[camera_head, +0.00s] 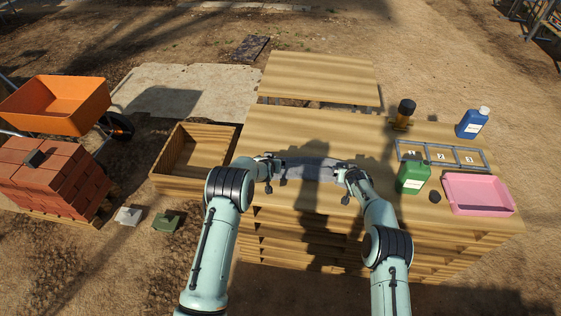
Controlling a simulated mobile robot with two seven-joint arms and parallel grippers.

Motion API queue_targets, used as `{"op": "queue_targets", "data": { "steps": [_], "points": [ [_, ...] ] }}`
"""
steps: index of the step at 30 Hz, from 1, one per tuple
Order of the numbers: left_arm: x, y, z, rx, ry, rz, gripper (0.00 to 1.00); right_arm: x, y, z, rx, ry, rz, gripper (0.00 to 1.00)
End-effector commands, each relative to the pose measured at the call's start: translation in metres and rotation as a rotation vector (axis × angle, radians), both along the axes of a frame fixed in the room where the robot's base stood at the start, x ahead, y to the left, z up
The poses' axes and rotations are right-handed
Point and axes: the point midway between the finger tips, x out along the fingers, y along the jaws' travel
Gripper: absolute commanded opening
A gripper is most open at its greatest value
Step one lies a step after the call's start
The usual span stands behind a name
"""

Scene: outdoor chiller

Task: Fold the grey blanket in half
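The grey blanket (308,169) shows as a narrow grey strip at the near middle of the wooden table (290,130), partly in shadow. My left gripper (273,166) is at the strip's left end and my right gripper (342,172) is at its right end. Both look to be touching or very close to the cloth. The fingers are too small and dark to tell whether they are shut on it. The blanket's ends are partly hidden by the grippers.
Right of the blanket are a green bottle (412,177), a dark round object (435,196), a pink tray (478,195), a grey numbered frame (441,156), a black-topped container (404,114) and a blue bottle (472,122). A wooden crate (166,184) stands left. The table behind the blanket is clear.

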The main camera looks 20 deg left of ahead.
Motion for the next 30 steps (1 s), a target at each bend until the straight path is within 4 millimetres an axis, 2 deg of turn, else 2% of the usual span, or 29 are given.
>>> {"op": "queue_targets", "data": {
  "steps": [30],
  "points": [
    [0.003,-0.0001,0.004,0.0,-0.004,0.001,0.98,0.003,0.0,0.0043,0.0,-0.004,-0.001,0.98]
  ]
}}
